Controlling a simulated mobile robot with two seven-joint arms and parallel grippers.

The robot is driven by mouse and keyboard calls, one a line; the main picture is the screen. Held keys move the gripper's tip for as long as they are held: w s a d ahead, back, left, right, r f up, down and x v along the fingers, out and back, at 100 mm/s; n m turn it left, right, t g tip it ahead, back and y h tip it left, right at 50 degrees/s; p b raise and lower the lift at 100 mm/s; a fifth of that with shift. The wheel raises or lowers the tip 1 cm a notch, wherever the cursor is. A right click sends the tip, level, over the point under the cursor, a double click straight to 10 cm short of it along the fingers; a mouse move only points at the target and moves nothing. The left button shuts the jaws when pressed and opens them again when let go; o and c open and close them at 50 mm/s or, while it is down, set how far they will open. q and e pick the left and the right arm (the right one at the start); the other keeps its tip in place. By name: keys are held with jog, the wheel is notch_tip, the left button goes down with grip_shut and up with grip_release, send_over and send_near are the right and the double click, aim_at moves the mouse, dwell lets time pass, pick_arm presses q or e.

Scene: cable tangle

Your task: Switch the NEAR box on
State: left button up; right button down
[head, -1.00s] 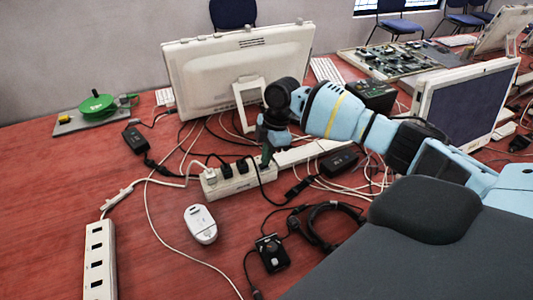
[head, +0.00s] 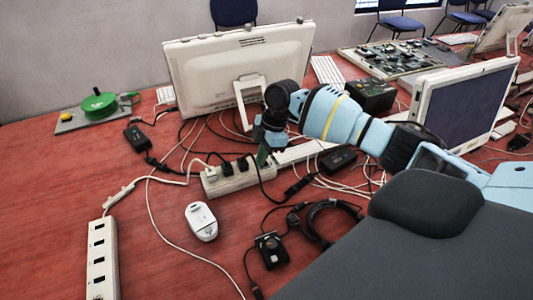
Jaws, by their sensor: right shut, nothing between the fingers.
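A white multi-socket box (head: 232,181) lies mid-table with several black plugs and a white plug in it. A second white socket box (head: 101,262) lies at the front left, its visible sockets empty. A third white strip (head: 300,152) lies behind the first, partly hidden by my arm. I cannot tell from labels which one is called NEAR. My right gripper (head: 263,158) points down at the right end of the mid-table box, shut and empty. Its fingertips are small and dark here, and I cannot tell whether they touch the box. The switch itself is not discernible. My left gripper is out of view.
Black adapters (head: 136,138) and loose cables surround the boxes. A monitor (head: 238,70) stands close behind my gripper. The red table's left side is mostly clear.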

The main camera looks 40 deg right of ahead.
jog(key=shift+d, duration=0.1)
jog(key=v, duration=0.7)
jog(key=shift+r, duration=0.4)
